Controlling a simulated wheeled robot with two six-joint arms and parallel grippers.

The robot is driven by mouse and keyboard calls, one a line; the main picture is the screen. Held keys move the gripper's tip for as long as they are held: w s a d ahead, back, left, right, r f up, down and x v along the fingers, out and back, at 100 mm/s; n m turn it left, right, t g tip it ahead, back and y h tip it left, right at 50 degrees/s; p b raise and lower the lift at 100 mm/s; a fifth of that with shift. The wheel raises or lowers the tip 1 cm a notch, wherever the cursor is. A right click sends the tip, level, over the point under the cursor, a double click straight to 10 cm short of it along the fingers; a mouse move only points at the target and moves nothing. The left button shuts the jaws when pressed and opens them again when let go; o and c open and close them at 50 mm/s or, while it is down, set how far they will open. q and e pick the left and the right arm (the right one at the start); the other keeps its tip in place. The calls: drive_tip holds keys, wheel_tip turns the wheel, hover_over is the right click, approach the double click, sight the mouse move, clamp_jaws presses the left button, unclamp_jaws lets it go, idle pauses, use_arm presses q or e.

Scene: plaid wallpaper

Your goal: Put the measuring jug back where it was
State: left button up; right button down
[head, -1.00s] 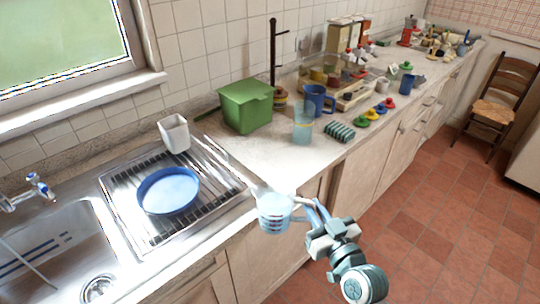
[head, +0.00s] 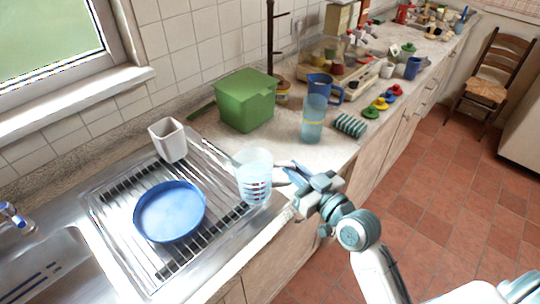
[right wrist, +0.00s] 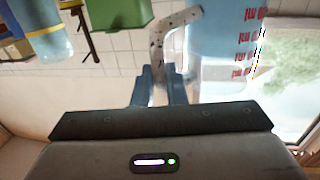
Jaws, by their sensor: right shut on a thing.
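My left gripper is not in view.
A blue bowl (head: 170,211) sits on the draining rack (head: 117,205), with a white cup (head: 168,140) behind it. On the counter stand a green box (head: 247,99), a blue tumbler (head: 313,120), a blue mug (head: 320,83) and a striped item (head: 350,125). Bare counter lies before the green box.

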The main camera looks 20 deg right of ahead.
drive_tip(key=shift+w+r, duration=0.1)
drive_tip(key=shift+w, duration=0.05)
drive_tip(key=shift+w+d+f+p, duration=0.35)
drive_tip(key=shift+w+d+f, duration=0.45)
drive_tip(key=shift+w+d, duration=1.1)
drive_tip(key=shift+w+d+f+p, duration=0.3)
drive_tip(key=shift+w+d+f, duration=0.55)
drive_tip(key=shift+w+d, duration=0.95)
drive_tip(key=shift+w+d+f+p, duration=0.35)
drive_tip(key=shift+w+d+f, duration=0.45)
drive_tip(key=shift+w+d, duration=1.1)
drive_tip(key=shift+w+a+f, duration=0.1)
drive_tip(key=shift+w+a, duration=0.25)
drive_tip(key=shift+a, duration=0.05)
drive_tip(key=c, duration=1.5)
unclamp_jaws()
drive_tip(key=shift+o, duration=0.2)
drive_tip(key=shift+s, duration=0.1)
